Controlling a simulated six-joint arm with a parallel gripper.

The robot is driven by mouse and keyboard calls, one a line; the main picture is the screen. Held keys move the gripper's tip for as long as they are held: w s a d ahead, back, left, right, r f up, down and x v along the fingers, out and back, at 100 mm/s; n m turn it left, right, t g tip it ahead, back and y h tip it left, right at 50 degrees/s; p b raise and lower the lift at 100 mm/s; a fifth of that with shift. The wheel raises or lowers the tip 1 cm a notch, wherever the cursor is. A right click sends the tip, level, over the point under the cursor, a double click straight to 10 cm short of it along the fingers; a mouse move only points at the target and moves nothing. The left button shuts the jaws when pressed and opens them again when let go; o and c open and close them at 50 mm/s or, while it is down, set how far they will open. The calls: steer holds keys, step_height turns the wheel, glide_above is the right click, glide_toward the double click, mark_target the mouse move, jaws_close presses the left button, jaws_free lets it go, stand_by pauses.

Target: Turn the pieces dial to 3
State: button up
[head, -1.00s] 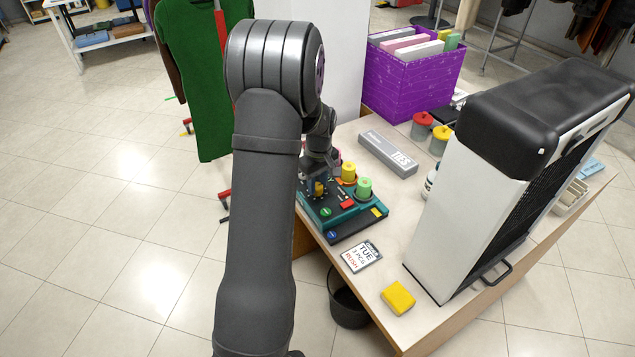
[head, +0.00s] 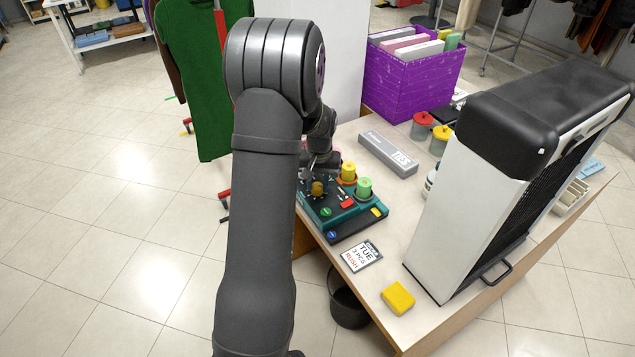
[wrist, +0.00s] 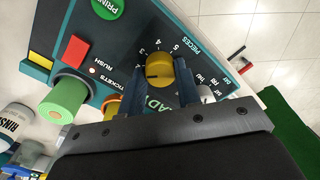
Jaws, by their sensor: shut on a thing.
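The pieces dial (wrist: 159,68) is a yellow knob on the dark and teal panel, with the word PIECES and small numbers printed around it. My gripper (wrist: 159,76) has one finger on either side of the dial and is shut on it. In the head view my gripper (head: 318,180) is over the left part of the ticket machine (head: 345,229), with the yellow dial (head: 318,189) between its fingers. A dark mark shows on the dial's left side in the wrist view; I cannot tell exactly which number it points to.
A red button (wrist: 76,50) and green PRINT button (wrist: 106,6) are on the panel. A ticket marked TUE, 3 PCS, RUSH (head: 361,255) lies in front.

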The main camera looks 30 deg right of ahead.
mark_target(319, 187)
steer(key=m, duration=0.4)
steer(key=shift+m, duration=2.3)
steer(key=o, duration=1)
steer(key=shift+c, duration=0.2)
steer(key=shift+r, duration=0.1)
step_height(319, 187, up, 17)
steer(key=shift+s+r, duration=0.15)
steer(key=shift+s, duration=0.15)
steer(key=f, duration=1.7)
steer(key=shift+w+f, duration=0.25)
steer(key=shift+w, duration=0.05)
